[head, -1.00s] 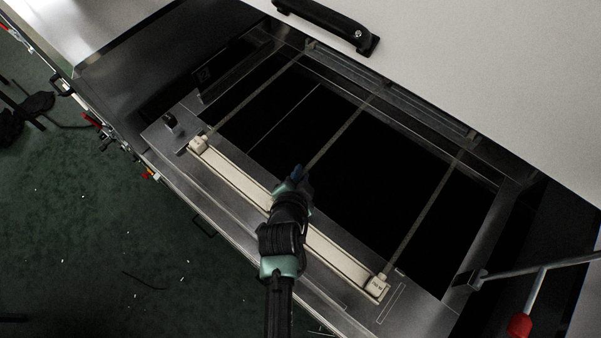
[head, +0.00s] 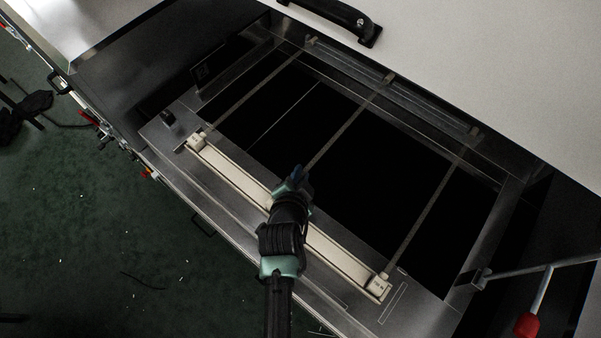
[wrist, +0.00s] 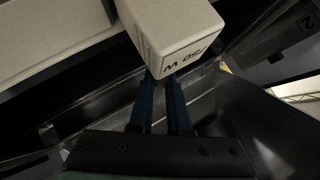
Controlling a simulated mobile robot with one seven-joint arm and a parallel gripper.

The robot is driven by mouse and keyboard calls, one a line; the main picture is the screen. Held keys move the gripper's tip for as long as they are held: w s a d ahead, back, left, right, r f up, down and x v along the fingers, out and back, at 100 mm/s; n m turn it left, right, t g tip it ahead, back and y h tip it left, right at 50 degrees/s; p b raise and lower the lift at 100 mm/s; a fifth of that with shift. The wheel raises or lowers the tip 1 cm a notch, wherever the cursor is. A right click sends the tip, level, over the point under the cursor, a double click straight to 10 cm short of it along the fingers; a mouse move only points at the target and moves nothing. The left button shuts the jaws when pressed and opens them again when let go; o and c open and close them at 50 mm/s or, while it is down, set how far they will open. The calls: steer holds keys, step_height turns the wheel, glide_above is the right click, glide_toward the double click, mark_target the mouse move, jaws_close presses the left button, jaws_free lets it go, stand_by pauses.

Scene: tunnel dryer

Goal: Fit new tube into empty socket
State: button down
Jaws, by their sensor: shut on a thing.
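In the head view my gripper (head: 297,174) is over the middle of a long cream holder bar (head: 233,176). The middle tube (head: 346,128) runs from the back rail down to my fingertips. In the wrist view, my blue fingers (wrist: 165,100) are shut at the tube's white block-shaped end (wrist: 178,38), marked 750 W. The middle socket is hidden behind my gripper, so I cannot tell whether the tube end is seated. A left tube (head: 255,90) and a right tube (head: 423,217) span the opening, with white end blocks at the bar.
The dark opening lies beyond the bar. A white cover (head: 500,70) with a black handle (head: 335,14) is at the upper right. A rod with a red knob (head: 527,325) is at the lower right. Green floor (head: 90,240) lies at the left.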

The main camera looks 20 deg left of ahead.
steer(key=shift+f+b, duration=0.8)
steer(key=shift+f, duration=0.1)
steer(key=c, duration=0.8)
jaws_free()
steer(key=b+v, duration=0.1)
steer(key=v, duration=1.2)
steer(key=shift+a, duration=0.1)
